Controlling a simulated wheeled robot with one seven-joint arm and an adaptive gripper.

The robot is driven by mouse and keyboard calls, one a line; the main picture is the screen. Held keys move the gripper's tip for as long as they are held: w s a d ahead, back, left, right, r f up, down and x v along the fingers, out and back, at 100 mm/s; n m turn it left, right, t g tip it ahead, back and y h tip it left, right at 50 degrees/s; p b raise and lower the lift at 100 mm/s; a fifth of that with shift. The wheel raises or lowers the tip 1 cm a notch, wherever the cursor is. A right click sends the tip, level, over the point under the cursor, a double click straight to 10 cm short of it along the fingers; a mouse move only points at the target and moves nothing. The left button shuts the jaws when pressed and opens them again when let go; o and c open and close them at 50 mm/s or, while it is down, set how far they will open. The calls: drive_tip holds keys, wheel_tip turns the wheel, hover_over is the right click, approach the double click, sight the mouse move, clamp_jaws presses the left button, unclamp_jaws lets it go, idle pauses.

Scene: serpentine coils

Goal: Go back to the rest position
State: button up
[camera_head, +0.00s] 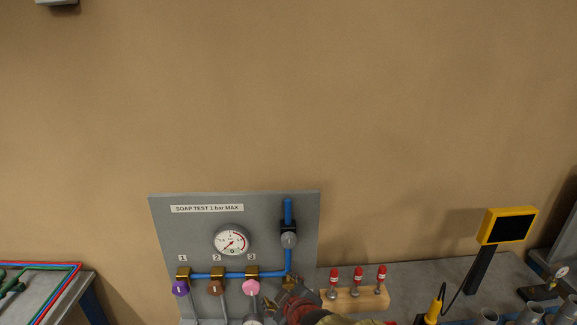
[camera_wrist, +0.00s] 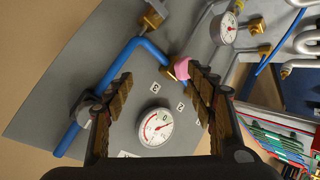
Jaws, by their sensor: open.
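My gripper (camera_head: 294,292) is at the lower right of the grey test panel (camera_head: 165,222), in front of the blue pipe's lower end. In the wrist view my gripper (camera_wrist: 160,78) has its two dark ribbed fingers wide apart, with nothing between them but the panel behind. The panel carries a round gauge (camera_head: 232,239), which also shows in the wrist view (camera_wrist: 155,127). A pink knob (camera_head: 251,287) hangs under number 3, beside my gripper in the head view. In the wrist view the pink knob (camera_wrist: 182,68) shows close to the right finger. Touching cannot be told.
A purple knob (camera_head: 180,288) and a brown knob (camera_head: 215,287) sit left of the pink one. A wooden rack (camera_head: 360,299) with red-topped pieces stands right of my gripper. A yellow-framed display (camera_head: 508,225) stands farther right. The wall area above is clear.

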drive_tip(key=s+d+m+g+h+b, duration=0.3)
drive_tip(key=s+d+m, duration=0.8)
drive_tip(key=s+d, duration=0.9)
drive_tip(key=s+r+g+b, duration=0.1)
drive_tip(key=s+g+b, duration=0.1)
drive_tip(key=s, duration=0.2)
drive_tip(key=shift+s+d+m+h, duration=0.25)
drive_tip(key=shift+d+m+h, duration=0.05)
drive_tip(key=shift+d+m, duration=0.1)
